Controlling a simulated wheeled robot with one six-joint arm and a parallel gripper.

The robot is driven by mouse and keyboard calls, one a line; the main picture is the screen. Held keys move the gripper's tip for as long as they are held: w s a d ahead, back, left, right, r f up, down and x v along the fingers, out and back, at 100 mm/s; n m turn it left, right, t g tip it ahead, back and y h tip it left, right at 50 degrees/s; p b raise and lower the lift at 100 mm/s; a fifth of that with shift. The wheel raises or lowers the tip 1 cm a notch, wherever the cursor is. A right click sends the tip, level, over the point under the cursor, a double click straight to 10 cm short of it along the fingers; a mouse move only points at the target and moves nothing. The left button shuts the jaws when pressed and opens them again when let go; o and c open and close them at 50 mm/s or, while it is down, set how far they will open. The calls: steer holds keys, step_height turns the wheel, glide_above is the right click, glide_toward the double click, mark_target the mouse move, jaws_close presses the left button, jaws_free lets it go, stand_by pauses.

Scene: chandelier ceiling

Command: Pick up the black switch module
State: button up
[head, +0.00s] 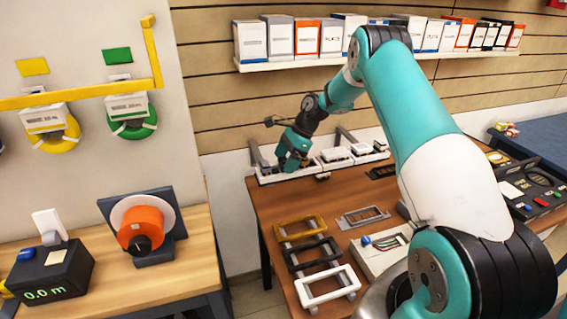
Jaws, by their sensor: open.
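My gripper (291,165) is at the far left corner of the brown table, pointing down over the left end of a row of light-coloured trays (268,179). It is open. Its fingertips are small and partly merge with the dark parts around them. I cannot clearly make out the black switch module; the gripper covers the left tray's contents. White modules (336,154) sit in the trays to the right of the gripper. A small dark piece (322,177) lies at the front edge of the trays.
Yellow, black and white frames (331,286) lie at the table's front left. A grey frame (363,216) and a white wiring box (381,250) lie to their right. A shelf of boxes (400,55) hangs behind. A wooden bench (130,285) stands at left, across a gap.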

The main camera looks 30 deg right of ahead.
steer(key=shift+f, duration=0.1)
steer(key=shift+c, duration=0.3)
steer(key=c, duration=0.9)
steer(key=shift+c, duration=0.2)
